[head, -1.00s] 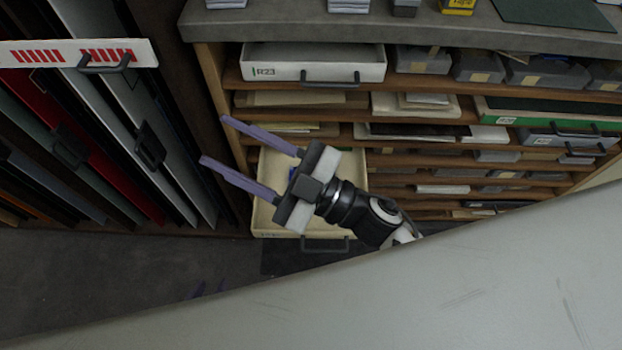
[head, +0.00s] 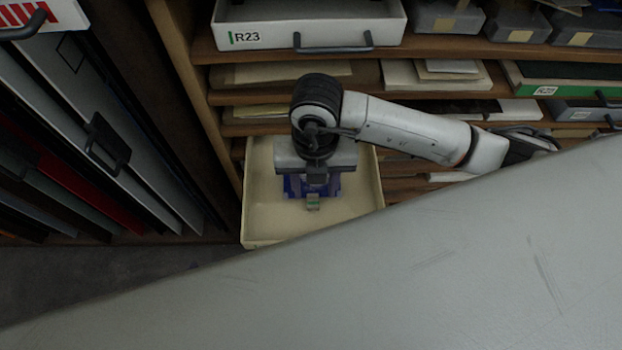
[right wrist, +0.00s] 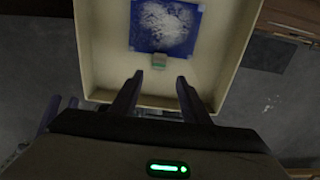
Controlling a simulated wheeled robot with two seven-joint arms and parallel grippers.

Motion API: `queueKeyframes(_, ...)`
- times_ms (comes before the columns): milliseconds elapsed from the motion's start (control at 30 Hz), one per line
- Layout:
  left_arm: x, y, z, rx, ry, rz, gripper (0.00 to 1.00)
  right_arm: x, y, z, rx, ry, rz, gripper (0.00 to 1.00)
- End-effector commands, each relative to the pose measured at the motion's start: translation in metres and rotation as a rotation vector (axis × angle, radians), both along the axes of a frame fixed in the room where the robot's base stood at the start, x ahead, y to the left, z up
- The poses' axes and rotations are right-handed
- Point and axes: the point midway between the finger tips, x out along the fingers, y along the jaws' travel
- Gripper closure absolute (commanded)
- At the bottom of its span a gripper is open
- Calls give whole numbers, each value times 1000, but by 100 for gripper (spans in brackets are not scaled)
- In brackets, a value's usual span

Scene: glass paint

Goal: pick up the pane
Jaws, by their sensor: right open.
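The pane (right wrist: 165,26) is a blue rectangle with a white frosted patch. It lies in the open cream drawer (right wrist: 103,40) with a small pale and green tab (right wrist: 159,61) at its near edge. In the head view blue parts of the pane (head: 329,187) show around my right gripper (head: 315,176), which is over the drawer (head: 275,222) and hides much of the pane. In the right wrist view my right gripper (right wrist: 159,79) is open and empty, its two purple fingers on either side of the tab's line, apart from it. Purple finger-like shapes at the left may be my left gripper (right wrist: 60,106).
A white drawer labelled R23 (head: 300,28) juts out above. Shelves with papers and grey boxes (head: 448,18) lie to the right. Upright panels with handles (head: 105,145) stand on the left. A large grey surface (head: 400,270) covers the lower foreground.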

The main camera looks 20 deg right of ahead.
Motion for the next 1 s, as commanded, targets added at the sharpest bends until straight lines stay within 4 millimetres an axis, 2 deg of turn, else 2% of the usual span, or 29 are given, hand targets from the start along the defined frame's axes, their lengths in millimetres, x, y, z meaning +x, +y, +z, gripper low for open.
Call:
queueKeyframes(33, 0, 0, -3, -2, -1, 0, 69, 0, 0, -10, 0, 2, 0, 58)
queueKeyframes(100, 0, 0, -3, -3, -1, 1, 69, 0, 1, -17, 2, 2, 0, 58)
queueKeyframes(267, 0, 0, -4, -6, -2, 2, 69, 0, 1, -28, 3, 1, 1, 58)
queueKeyframes(500, 0, -1, -11, -14, -5, 7, 69, 1, 2, -64, 4, 2, 1, 58)
queueKeyframes(600, -1, -1, -10, -16, -7, 9, 69, 1, 2, -71, 3, 1, 2, 58)
queueKeyframes(767, -1, -2, -8, -18, -8, 9, 69, 2, 2, -71, 4, 0, 3, 58)
queueKeyframes(800, -1, -2, -8, -18, -9, 9, 69, 2, 2, -71, 4, 0, 3, 60)
queueKeyframes(867, -1, -2, -7, -18, -9, 9, 69, 2, 2, -71, 4, 0, 3, 70)
queueKeyframes(1000, -1, -2, -7, -19, -10, 9, 69, 2, 2, -71, 4, 0, 3, 93)
